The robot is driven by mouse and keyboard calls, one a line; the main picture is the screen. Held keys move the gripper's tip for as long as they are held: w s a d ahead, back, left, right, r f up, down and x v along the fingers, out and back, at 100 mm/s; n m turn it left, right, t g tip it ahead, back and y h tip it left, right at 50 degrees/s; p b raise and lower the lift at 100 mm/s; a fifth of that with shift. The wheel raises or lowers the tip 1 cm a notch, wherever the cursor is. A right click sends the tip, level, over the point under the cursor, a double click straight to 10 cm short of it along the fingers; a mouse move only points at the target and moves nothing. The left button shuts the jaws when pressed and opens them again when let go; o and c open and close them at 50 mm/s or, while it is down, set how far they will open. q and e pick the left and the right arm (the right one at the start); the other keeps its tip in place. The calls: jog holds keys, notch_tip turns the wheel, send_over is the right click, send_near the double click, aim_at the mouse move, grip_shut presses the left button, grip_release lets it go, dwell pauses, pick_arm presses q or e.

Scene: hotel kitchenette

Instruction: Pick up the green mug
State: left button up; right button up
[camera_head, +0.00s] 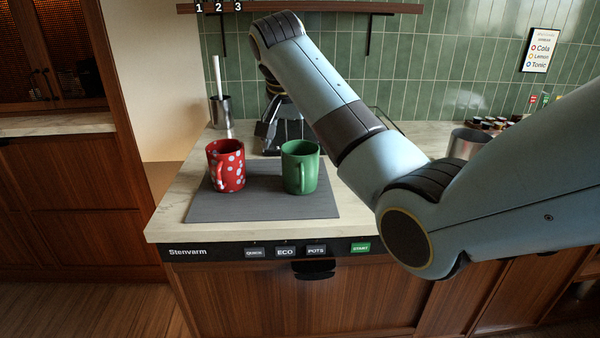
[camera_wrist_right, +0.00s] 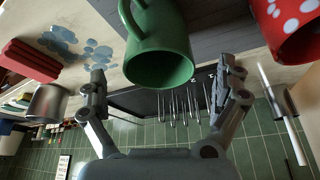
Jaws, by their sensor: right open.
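The green mug (camera_head: 306,168) stands upright on a dark grey mat (camera_head: 260,207) on the counter, its handle turned toward the front. It also fills the top middle of the right wrist view (camera_wrist_right: 160,55), which looks inverted. A red mug with pale spots (camera_head: 228,160) stands to its left, and is at the top right of the wrist view (camera_wrist_right: 290,25). My right gripper (camera_head: 272,128) is behind the green mug, partly hidden by it. In the wrist view its fingers (camera_wrist_right: 163,72) are spread apart and empty, with the mug's rim showing between them. My left gripper is out of view.
A metal cup with a white-handled tool (camera_head: 221,108) stands at the back left. A metal canister (camera_head: 467,144) and small jars stand at the right, partly behind my arm. In the wrist view, red folded items (camera_wrist_right: 28,62) lie at the left. The mat's front is clear.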

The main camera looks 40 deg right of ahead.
jog(key=x, duration=0.7)
jog(key=shift+s, duration=0.1)
jog(key=shift+a, duration=0.1)
jog(key=shift+c, duration=0.4)
jog(key=shift+s, duration=0.15)
jog(key=c, duration=1.2)
jog(key=shift+c, duration=0.2)
